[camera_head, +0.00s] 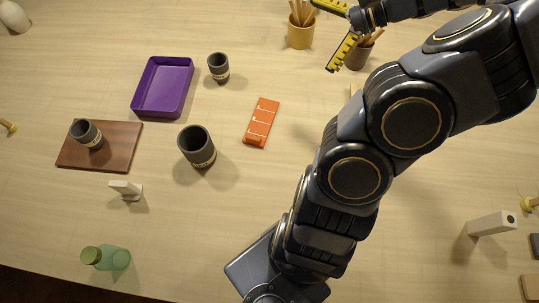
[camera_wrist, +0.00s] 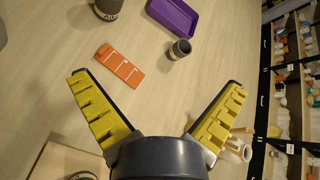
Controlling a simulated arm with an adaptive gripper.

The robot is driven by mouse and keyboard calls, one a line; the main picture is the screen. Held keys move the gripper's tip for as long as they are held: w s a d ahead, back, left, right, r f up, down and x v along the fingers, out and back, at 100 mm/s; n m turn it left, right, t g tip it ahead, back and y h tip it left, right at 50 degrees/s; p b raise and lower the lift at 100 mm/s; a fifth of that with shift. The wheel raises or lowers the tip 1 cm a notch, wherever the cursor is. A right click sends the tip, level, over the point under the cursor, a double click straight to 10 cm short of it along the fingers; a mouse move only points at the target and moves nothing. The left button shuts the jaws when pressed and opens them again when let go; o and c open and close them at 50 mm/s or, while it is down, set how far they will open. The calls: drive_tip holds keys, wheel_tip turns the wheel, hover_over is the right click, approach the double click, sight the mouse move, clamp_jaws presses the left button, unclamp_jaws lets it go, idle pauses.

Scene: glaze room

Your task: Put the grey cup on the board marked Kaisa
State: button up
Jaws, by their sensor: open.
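Three dark grey cups with pale bands show in the head view: a larger one (camera_head: 197,147) standing mid-table, a smaller one (camera_head: 218,68) beside the purple tray, and one (camera_head: 86,133) on a brown board (camera_head: 122,146) at left. The wrist view shows two cups, one (camera_wrist: 180,49) near the tray and one (camera_wrist: 108,8) at the top edge. A pale board (camera_wrist: 50,158) lies at its lower left, with a round rim partly cut off there. I cannot read a name on either board. My gripper (camera_head: 336,30) is open and empty, its yellow fingers (camera_wrist: 166,108) spread above the table.
A purple tray (camera_head: 163,112) and an orange divided block (camera_head: 261,122) lie among the cups. A small white stand (camera_head: 126,190) and a green bottle (camera_head: 106,257) are in front of the brown board. A yellow pot (camera_head: 300,35) with sticks stands near my gripper. Shelves (camera_wrist: 290,100) stand beyond the table.

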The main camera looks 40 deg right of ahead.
drive_tip(key=a+r+n+g+h, duration=0.15)
drive_tip(key=a+n+g, duration=0.3)
drive_tip(key=a, duration=0.45)
drive_tip(key=a+r+n+g+y, duration=0.1)
drive_tip(key=a+r+n+g, duration=0.2)
drive_tip(key=a+n, duration=0.5)
drive_tip(key=s+a+f+n+g+h, duration=0.1)
drive_tip(key=s+a+n+h, duration=0.3)
drive_tip(key=s, duration=0.3)
drive_tip(key=s+a+n+g+h, duration=0.1)
drive_tip(key=s+a+n+h, duration=0.3)
drive_tip(key=s, duration=0.3)
drive_tip(key=shift+f, duration=0.35)
drive_tip(key=shift+h, duration=0.25)
